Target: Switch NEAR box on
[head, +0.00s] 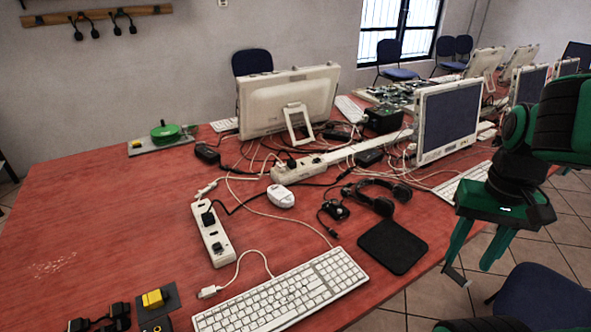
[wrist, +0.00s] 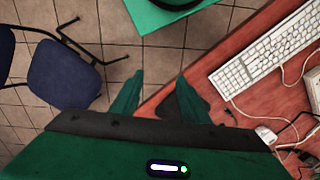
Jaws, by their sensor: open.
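The nearer white power strip (head: 212,238), which looks like the near box, lies on the red table left of centre in the head view. A black plug sits in its far part, and a dark square that may be its switch is at its near end. I cannot tell the switch's position. A white piece at the right edge of the wrist view (wrist: 314,88) may be this strip. A second strip (head: 298,168) lies farther back. My gripper (head: 474,273) is open and empty, beyond the table's right edge, far from the near strip. Its fingers also show in the wrist view (wrist: 160,76).
Loose cables cross the table. A blue chair (head: 543,297) stands below my gripper. The table's left part is largely clear.

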